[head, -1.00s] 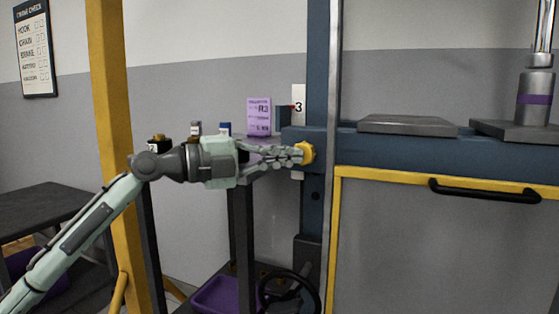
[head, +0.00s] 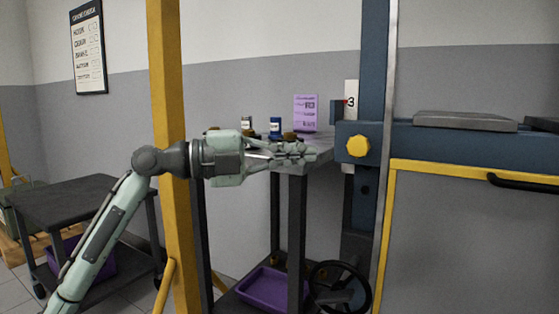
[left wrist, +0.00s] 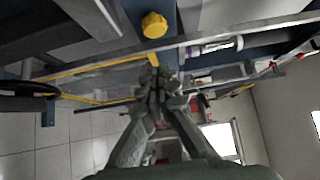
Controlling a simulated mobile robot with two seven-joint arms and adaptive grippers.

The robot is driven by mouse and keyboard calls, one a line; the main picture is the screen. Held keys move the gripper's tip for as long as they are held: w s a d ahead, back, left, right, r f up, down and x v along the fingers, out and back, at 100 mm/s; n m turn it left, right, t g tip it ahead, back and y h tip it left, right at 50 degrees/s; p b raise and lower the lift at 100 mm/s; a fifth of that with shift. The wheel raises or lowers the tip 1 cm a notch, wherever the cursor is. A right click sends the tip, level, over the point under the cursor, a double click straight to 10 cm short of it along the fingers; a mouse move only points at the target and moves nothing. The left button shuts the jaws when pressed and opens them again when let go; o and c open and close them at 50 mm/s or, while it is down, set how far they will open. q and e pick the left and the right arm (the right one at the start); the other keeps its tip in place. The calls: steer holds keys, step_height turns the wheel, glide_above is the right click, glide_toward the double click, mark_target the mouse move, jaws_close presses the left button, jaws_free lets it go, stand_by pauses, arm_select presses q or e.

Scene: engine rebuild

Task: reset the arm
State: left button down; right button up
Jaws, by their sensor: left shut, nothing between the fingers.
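My left gripper (head: 305,153) is shut and empty in the head view, held out level in front of a small grey-topped stand. Its fingertips point right, toward a yellow knob (head: 358,146) on the blue press frame (head: 440,143), with a clear gap between them. In the left wrist view the shut fingers (left wrist: 157,82) are at the middle, and the yellow knob also shows above them (left wrist: 154,25). My right gripper is in neither view.
A yellow post (head: 168,120) stands behind my left arm. The stand carries small bottles and a purple card (head: 306,112). A purple bin (head: 266,288) and a black handwheel (head: 338,286) are low down. A dark cart (head: 75,203) stands at left. A yellow-framed guard (head: 470,240) is at right.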

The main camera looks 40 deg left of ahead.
arm_select(q)
steer(key=shift+v, duration=1.6)
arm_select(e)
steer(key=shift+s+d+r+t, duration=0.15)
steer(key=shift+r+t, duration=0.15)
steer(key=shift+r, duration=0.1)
